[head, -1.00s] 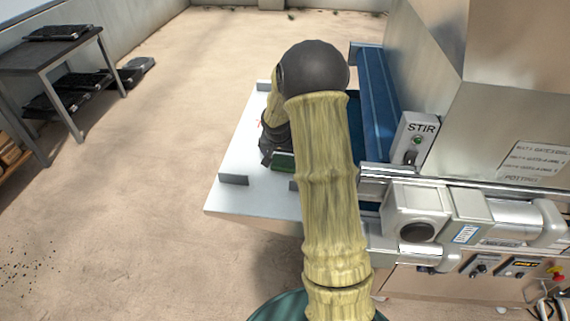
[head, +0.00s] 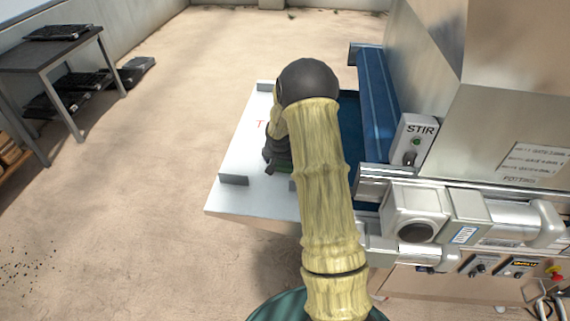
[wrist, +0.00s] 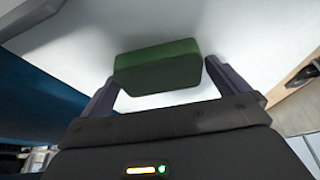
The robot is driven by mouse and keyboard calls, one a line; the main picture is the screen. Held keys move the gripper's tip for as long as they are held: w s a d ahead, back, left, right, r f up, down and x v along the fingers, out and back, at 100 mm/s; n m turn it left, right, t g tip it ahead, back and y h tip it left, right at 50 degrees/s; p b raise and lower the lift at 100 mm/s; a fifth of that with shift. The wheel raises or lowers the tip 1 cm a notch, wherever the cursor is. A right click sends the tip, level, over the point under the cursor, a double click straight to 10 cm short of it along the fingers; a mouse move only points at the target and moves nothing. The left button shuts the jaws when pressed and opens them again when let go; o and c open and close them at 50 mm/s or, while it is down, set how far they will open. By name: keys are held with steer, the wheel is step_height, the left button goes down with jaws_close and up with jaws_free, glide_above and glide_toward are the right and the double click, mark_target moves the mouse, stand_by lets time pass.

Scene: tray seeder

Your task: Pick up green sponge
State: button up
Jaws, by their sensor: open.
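The green sponge (wrist: 157,66) lies on the white tray table in the wrist view, a dark green block. My gripper (wrist: 160,88) is open, with one finger toward each end of the sponge. The sponge sits at and just beyond the fingertips, and I cannot tell whether either finger touches it. In the head view a small dark green part of the sponge (head: 283,165) shows beneath my gripper (head: 275,167); my arm hides most of both.
The white table (head: 243,150) has short raised stops at its edges. To its right are the blue conveyor (head: 375,105) and the machine with a STIR switch box (head: 414,140). A dark rack (head: 60,55) with trays stands at the far left. Open floor lies between.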

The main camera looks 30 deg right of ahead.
stand_by(0.4)
steer(key=c, duration=0.8)
step_height(320, 180, up, 10)
stand_by(0.5)
